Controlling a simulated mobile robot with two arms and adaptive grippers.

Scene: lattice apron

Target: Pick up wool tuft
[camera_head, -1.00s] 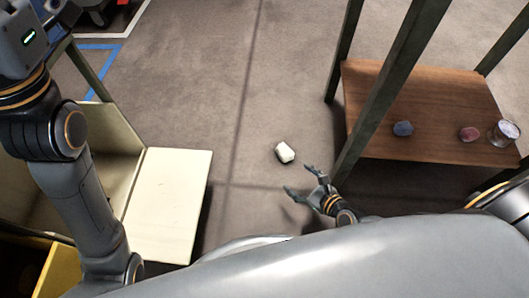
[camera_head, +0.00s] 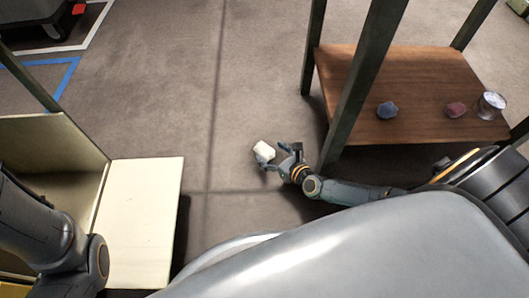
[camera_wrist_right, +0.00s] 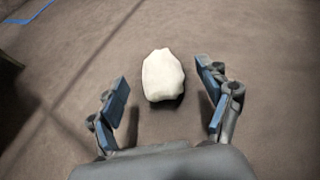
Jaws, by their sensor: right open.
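The wool tuft (camera_head: 264,151) is a small off-white lump on the grey-brown floor. It also shows in the right wrist view (camera_wrist_right: 163,76), just ahead of and between the fingers. My right gripper (camera_head: 277,157) is open, its fingertips close around the near side of the tuft. In the right wrist view the right gripper (camera_wrist_right: 164,94) has blue pads on either side, with a gap to the tuft on both sides. My left gripper is out of view; only part of my left arm shows at the lower left.
A wooden shelf (camera_head: 430,85) with dark green posts stands at the right, bearing a blue lump (camera_head: 387,110), a reddish lump (camera_head: 456,110) and a glass jar (camera_head: 491,105). A cream open box (camera_head: 143,220) stands at the left. The floor beyond the tuft is clear.

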